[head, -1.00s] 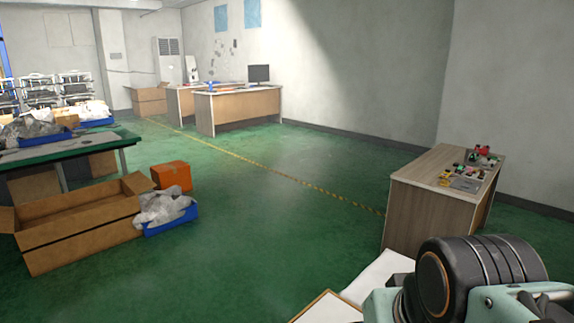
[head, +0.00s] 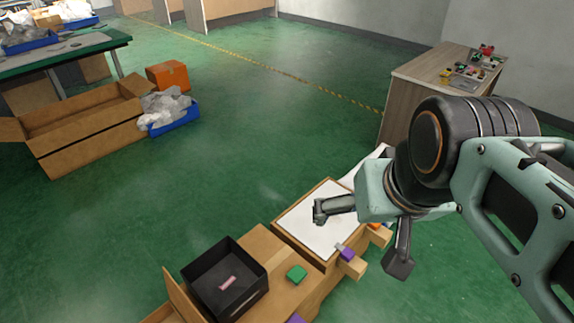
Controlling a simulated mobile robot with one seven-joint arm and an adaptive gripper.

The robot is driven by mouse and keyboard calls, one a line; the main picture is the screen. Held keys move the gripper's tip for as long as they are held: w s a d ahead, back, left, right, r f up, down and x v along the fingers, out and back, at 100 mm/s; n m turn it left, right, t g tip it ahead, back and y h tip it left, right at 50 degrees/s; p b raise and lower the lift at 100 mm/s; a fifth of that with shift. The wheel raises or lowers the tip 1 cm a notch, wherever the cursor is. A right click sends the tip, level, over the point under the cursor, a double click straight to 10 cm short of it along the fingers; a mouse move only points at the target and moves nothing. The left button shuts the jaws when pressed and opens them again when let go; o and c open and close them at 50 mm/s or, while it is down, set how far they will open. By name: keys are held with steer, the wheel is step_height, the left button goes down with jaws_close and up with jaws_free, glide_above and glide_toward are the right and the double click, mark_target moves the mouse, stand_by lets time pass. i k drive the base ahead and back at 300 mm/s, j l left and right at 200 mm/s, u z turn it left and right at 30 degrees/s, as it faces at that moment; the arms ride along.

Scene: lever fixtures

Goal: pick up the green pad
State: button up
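The green pad (head: 297,273) is a small green block. It lies on the brown wooden surface (head: 262,245) near the bottom middle of the head view, just right of a black bin. My gripper (head: 359,241) is above and to the right of the pad, over the white-topped board. Its two dark fingers are spread wide with nothing between them. The gripper is apart from the pad, and the pad is fully in view.
The black bin (head: 224,265) holds a pink piece (head: 227,283). A white-topped board (head: 305,222) with a wooden frame lies behind the pad. Purple pieces (head: 347,254) are near the front edge. A cabinet with lever fixtures (head: 425,85) stands at the back right.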

mark_target(297, 274)
steer(key=k+j, duration=0.45)
steer(key=k, duration=0.85)
